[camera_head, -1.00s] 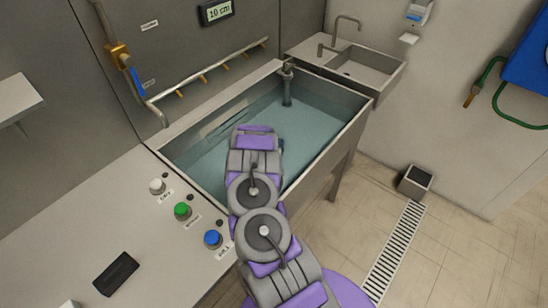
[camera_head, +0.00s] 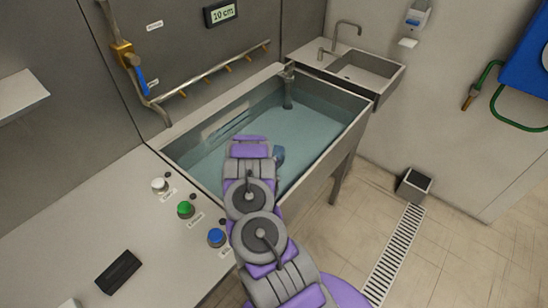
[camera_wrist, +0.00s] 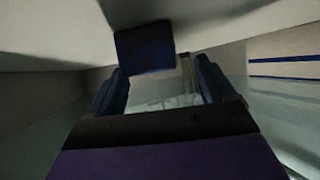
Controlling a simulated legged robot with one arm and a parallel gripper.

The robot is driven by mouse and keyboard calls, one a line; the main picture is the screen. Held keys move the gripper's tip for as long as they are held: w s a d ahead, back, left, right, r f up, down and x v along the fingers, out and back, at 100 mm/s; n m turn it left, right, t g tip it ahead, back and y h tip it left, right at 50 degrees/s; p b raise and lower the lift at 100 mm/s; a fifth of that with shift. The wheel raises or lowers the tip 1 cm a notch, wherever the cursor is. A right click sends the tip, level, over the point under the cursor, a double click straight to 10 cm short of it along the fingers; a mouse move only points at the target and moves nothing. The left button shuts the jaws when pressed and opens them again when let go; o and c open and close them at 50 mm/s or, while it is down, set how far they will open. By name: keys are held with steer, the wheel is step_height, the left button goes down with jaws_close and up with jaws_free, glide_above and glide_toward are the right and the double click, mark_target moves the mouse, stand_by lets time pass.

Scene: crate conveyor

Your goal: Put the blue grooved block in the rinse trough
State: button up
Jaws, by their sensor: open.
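The rinse trough (camera_head: 335,147) is a long steel basin with clear water in it. My arm reaches over its near rim, and my gripper is mostly hidden behind the arm in the head view. A small dark blue piece (camera_head: 278,155) shows beside my arm, over the trough; I cannot tell if it is the block or a finger. In the wrist view my gripper (camera_wrist: 161,66) is open, its two dark blue fingers apart. The blue block (camera_wrist: 145,47) is just beyond the fingertips, nearer the left finger. Its grooves are too dark to make out, and I cannot tell whether it touches a finger.
A counter (camera_head: 75,235) with several coloured buttons and a black box (camera_head: 118,272) lies left of the trough. A standpipe (camera_head: 288,90) rises at the trough's far end. A small sink (camera_head: 365,72) stands behind. Floor to the right is mostly clear.

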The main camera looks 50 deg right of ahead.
steer(key=shift+s+a+r+p, duration=0.3)
steer(key=shift+s+a+r, duration=0.05)
steer(key=shift+a, duration=0.1)
steer(key=p+v, duration=0.2)
steer(key=v, duration=0.8)
steer(key=shift+d, duration=0.15)
steer(key=shift+a+r, duration=0.1)
steer(key=shift+a, duration=0.2)
